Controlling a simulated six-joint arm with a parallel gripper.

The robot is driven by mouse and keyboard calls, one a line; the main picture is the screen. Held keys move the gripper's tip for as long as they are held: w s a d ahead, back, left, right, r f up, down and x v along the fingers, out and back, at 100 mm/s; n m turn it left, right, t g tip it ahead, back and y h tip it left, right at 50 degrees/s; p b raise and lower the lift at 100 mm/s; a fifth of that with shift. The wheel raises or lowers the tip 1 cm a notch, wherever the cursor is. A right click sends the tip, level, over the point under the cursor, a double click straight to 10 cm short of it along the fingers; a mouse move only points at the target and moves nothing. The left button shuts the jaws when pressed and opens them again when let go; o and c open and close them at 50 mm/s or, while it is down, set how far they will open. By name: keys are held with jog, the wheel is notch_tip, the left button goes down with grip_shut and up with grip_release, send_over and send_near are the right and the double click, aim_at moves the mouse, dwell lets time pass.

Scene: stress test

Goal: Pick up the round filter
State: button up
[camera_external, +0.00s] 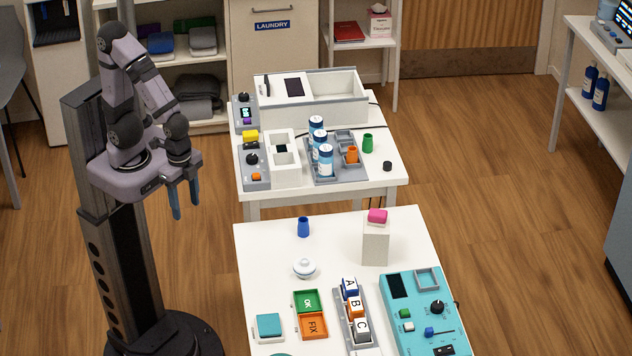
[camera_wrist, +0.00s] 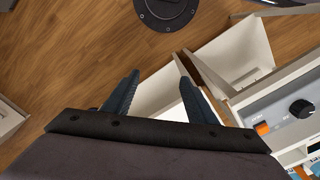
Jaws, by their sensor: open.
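A small white round piece with a bluish band and a nub on top (camera_external: 304,269) looks like the round filter. It lies on the near white table (camera_external: 268,240) in the external view, left of centre. My gripper (camera_external: 186,208) hangs above the floor, left of both tables and well away from the piece, with its blue fingers pointing down. In the wrist view the gripper (camera_wrist: 159,76) is open, with nothing between its fingers. The round piece does not show in the wrist view.
Near the piece stand a blue cup (camera_external: 303,227), a white block (camera_external: 376,243) with a pink piece (camera_external: 377,216) on top, and green and orange trays (camera_external: 308,300). A teal device (camera_external: 425,312) stands right. The back table (camera_external: 390,173) holds bottles and boxes.

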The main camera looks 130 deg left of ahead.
aim_at(300, 262)
jog(key=o, duration=0.3)
jog(key=w+a+f+t+b, duration=0.1)
jog(key=w+f+t, duration=0.1)
jog(key=w, duration=0.2)
jog(key=w+a+f+t+b, duration=0.1)
jog(key=w+a+f+b, duration=0.1)
jog(key=w, duration=0.3)
jog(key=w+a+f+t+b, duration=0.1)
jog(key=w+f+t, duration=0.1)
jog(key=w, duration=0.3)
jog(key=shift+a+f+t+y, duration=0.2)
jog(key=shift+f+t+y, duration=0.1)
jog(key=w+t+b, duration=0.1)
jog(key=w, duration=0.1)
jog(key=w+a+f+t+b, duration=0.1)
jog(key=w, duration=0.2)
jog(key=w+a+t+b, duration=0.1)
jog(key=w, duration=0.1)
jog(key=shift+w+f+t, duration=0.15)
jog(key=shift+w+t, duration=0.1)
jog(key=shift+t, duration=0.15)
jog(key=w+t, duration=0.1)
jog(key=w+t+b, duration=0.1)
jog(key=w+a+t, duration=0.1)
jog(key=shift+w+r, duration=0.35)
jog(key=shift+w, duration=0.05)
jog(key=shift+w+r+t+b, duration=0.45)
jog(key=shift+w+t, duration=0.05)
jog(key=shift+t, duration=0.1)
jog(key=shift+x, duration=1.05)
